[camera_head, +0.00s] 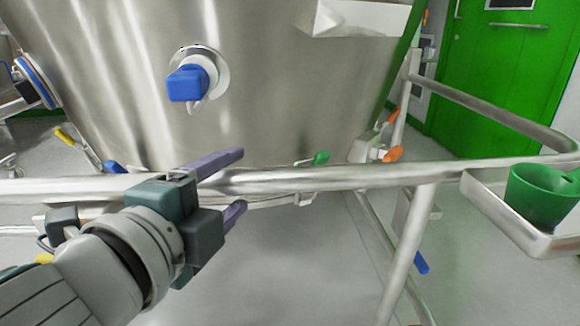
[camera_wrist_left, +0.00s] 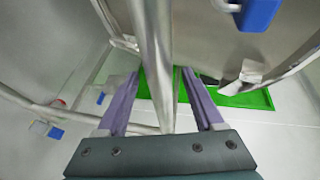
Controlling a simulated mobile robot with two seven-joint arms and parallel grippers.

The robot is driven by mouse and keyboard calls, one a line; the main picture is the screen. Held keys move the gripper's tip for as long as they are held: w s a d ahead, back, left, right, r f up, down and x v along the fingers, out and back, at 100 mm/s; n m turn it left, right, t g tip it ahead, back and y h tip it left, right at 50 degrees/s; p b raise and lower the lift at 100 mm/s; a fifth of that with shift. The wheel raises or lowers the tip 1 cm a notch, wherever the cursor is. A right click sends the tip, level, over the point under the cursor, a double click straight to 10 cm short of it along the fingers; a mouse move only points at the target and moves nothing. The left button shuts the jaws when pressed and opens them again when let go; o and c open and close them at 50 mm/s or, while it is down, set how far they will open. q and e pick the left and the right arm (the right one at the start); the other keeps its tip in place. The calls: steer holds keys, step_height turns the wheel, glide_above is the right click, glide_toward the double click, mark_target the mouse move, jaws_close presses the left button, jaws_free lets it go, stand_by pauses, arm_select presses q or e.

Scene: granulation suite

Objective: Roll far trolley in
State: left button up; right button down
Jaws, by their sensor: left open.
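A steel trolley carries a large steel vessel (camera_head: 270,95) that fills the upper middle of the head view. Its tubular rail (camera_head: 340,178) crosses the picture in front of the vessel. My left gripper (camera_head: 243,180) is open at this rail, one purple finger above it and one below. In the left wrist view the rail (camera_wrist_left: 154,50) runs between the two open fingers (camera_wrist_left: 160,72) without a visible grip on it. Whether a finger touches it I cannot tell. The fingers hide part of the rail. My right gripper is not in view.
A green cup (camera_head: 543,195) sits in a steel tray (camera_head: 490,200) at the rail's right end. A blue-handled valve (camera_head: 187,83) sticks out of the vessel. A green door (camera_head: 505,80) stands behind at right. Grey floor (camera_head: 300,265) shows below the rail.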

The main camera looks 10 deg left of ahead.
arm_select(q)
steer(key=b+x, duration=0.1)
steer(key=x, duration=0.3)
steer(key=shift+w+f, duration=0.1)
steer(key=shift+w, duration=0.3)
jaws_close()
stand_by(1.1)
